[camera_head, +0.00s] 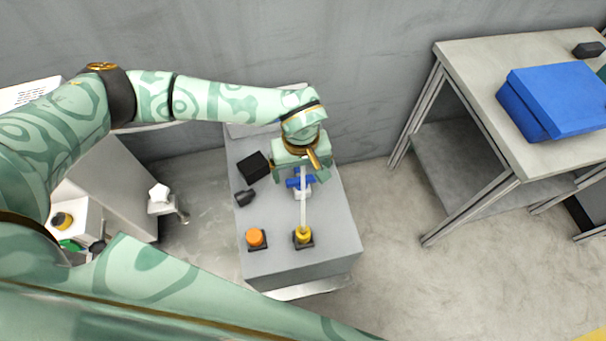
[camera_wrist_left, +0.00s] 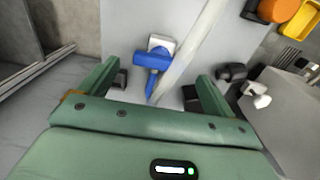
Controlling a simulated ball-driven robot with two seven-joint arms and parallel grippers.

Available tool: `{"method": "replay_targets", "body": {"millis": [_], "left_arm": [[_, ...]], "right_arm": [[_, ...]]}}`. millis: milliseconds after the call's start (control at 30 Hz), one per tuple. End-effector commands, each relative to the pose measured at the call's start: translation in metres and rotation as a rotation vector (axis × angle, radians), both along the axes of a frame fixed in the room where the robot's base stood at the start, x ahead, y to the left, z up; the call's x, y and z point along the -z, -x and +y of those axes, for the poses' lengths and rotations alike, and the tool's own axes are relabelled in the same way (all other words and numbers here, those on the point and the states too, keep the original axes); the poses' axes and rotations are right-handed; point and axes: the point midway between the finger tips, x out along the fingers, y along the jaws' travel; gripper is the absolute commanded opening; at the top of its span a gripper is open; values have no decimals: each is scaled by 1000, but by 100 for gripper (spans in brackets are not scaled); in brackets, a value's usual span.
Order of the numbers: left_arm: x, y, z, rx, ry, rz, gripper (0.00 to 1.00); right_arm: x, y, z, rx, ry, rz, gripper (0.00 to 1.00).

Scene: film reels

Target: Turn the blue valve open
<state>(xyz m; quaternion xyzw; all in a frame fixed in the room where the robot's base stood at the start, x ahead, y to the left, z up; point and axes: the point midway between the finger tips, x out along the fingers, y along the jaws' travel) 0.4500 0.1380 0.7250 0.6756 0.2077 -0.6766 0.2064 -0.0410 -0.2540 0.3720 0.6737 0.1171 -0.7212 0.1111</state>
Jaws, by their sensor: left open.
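The blue valve (camera_head: 293,183) is on the top of a grey box-shaped stand, next to a thin white pipe. My left gripper (camera_head: 301,177) is over it from the back, with its fingers spread and the valve partly hidden beneath. In the left wrist view the blue valve handle (camera_wrist_left: 150,60) has a T shape with a white piece behind it. It lies ahead of and between the two open fingers (camera_wrist_left: 155,88), and nothing is gripped. I cannot tell whether a finger touches the valve. My right gripper is not in view.
The grey stand (camera_head: 270,264) also carries an orange knob (camera_head: 256,237), a yellow knob (camera_head: 303,235) at the pipe's front end and a black block (camera_head: 253,167). A table (camera_head: 470,60) with a blue case (camera_head: 555,98) stands at the right. Floor between is clear.

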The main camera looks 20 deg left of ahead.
Motion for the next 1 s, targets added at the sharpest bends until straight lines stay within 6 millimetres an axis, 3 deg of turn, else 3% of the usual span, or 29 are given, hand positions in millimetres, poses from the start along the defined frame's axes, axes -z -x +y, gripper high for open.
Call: {"method": "replay_targets", "body": {"millis": [33, 200, 533, 567, 700, 1000], "left_arm": [[13, 1, 0, -1, 0, 5, 90], [28, 0, 0, 0, 1, 0, 90], [30, 0, 0, 1, 1, -2, 90], [30, 0, 0, 1, 1, -2, 84], [29, 0, 0, 1, 1, -2, 46], [28, 0, 0, -18, 1, -2, 45]], "right_arm": [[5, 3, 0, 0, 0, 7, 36], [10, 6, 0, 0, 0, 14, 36], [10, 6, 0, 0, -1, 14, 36], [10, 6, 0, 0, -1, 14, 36], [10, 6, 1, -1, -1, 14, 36], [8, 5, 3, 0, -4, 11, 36]]}}
